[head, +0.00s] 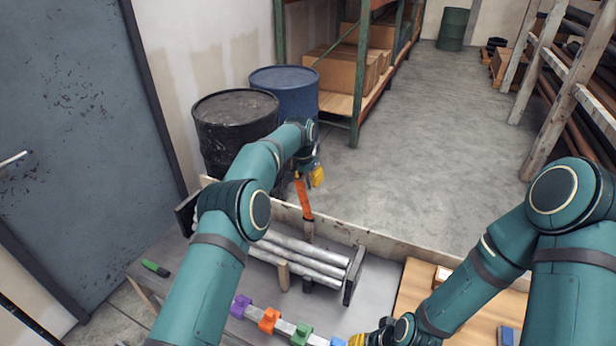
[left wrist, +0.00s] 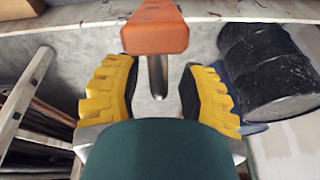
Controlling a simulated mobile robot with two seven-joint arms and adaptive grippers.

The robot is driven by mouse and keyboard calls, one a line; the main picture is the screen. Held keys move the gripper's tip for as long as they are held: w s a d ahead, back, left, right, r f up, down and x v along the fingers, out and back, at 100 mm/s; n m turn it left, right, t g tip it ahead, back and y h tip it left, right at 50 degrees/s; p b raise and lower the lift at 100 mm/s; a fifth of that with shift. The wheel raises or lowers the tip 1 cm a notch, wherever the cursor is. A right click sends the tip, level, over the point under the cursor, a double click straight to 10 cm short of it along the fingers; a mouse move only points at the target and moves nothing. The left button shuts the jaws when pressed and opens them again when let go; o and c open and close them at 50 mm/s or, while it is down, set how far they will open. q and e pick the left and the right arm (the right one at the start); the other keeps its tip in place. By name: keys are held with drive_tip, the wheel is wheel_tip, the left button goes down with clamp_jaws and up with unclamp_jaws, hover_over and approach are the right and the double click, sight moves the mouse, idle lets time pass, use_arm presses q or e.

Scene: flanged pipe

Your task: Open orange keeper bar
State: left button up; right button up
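The orange keeper bar (head: 304,198) stands raised and slightly tilted at the back of the rack of silver pipes (head: 305,250). Its lower end meets a brownish post by the pipes. My left gripper (head: 316,177) is beside the bar's upper end in the head view. In the left wrist view, the yellow-padded fingers of this gripper (left wrist: 160,78) are spread apart, and the orange bar (left wrist: 155,35) shows just past their tips. I cannot tell whether they touch it.
A rail with purple (head: 240,306), orange (head: 269,319) and green (head: 301,334) clamps lies in front of the pipes. A wooden peg (head: 283,276) stands before them. A black drum (head: 236,125) and blue drum (head: 286,92) stand behind the bench's back board (head: 385,243).

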use_arm(q)
drive_tip(key=v, duration=1.2)
drive_tip(key=shift+a, duration=0.1)
drive_tip(key=shift+s+f, duration=0.1)
